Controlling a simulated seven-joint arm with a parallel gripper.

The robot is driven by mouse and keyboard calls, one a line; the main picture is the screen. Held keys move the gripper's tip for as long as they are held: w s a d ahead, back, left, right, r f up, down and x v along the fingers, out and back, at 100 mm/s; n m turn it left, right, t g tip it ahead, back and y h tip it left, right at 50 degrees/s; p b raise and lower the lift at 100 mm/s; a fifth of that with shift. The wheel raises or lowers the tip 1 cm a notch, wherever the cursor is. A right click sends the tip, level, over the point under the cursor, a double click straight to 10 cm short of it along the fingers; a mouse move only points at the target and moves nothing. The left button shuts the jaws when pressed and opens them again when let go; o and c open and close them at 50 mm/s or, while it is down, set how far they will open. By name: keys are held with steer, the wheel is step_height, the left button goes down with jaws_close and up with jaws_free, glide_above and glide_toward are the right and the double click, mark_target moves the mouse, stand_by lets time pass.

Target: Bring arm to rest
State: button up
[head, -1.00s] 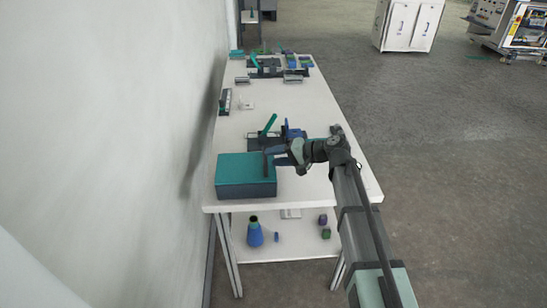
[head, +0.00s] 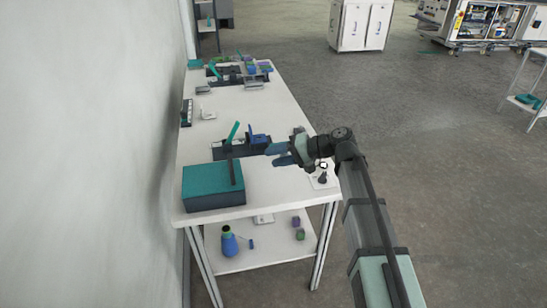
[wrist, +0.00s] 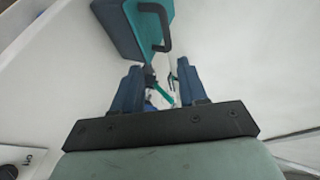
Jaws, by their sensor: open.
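My gripper (head: 271,154) is open and empty, held above the near half of the white table, to the right of the teal box. In the wrist view its two blue fingers (wrist: 158,80) stand apart with nothing between them but the scene beyond. My arm reaches in from the lower right, bent at the wrist. The teal box (head: 212,187) with a dark upright handle sits at the table's near left corner. It also shows in the wrist view (wrist: 122,28), beyond the left finger and apart from it.
A dark fixture (head: 229,149) with a green lever and a blue part stands just behind the box. More fixtures sit at the table's far end. A shelf (head: 260,256) below holds a blue bottle (head: 228,241). A wall runs along the left; open floor lies right.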

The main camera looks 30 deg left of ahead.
stand_by(0.4)
steer(key=w+d+f+m+t+h, duration=0.2)
steer(key=w+d+f+h, duration=0.1)
steer(key=d+f, duration=0.95)
steer(key=w+d+f+m+t+h, duration=0.25)
steer(key=d+f, duration=0.75)
steer(key=d, duration=0.6)
steer(key=s+d+f+m+h, duration=0.1)
steer(key=s+d+f+h, duration=0.2)
steer(key=d, duration=0.6)
steer(key=s+d+f+h, duration=0.2)
steer(key=d+f, duration=0.3)
steer(key=d, duration=0.4)
steer(key=s+d+f+m+h, duration=0.1)
steer(key=s+d+f+h, duration=0.2)
steer(key=d, duration=0.6)
steer(key=s+f+g, duration=0.3)
steer(key=s+f, duration=0.7)
steer(key=s, duration=0.4)
steer(key=s+f+g+y, duration=0.1)
steer(key=s+f+g, duration=0.2)
steer(key=s+f, duration=0.8)
steer(key=s, duration=0.4)
steer(key=shift+s+a, duration=0.2)
steer(key=shift+a, duration=0.2)
steer(key=shift+n+g, duration=0.25)
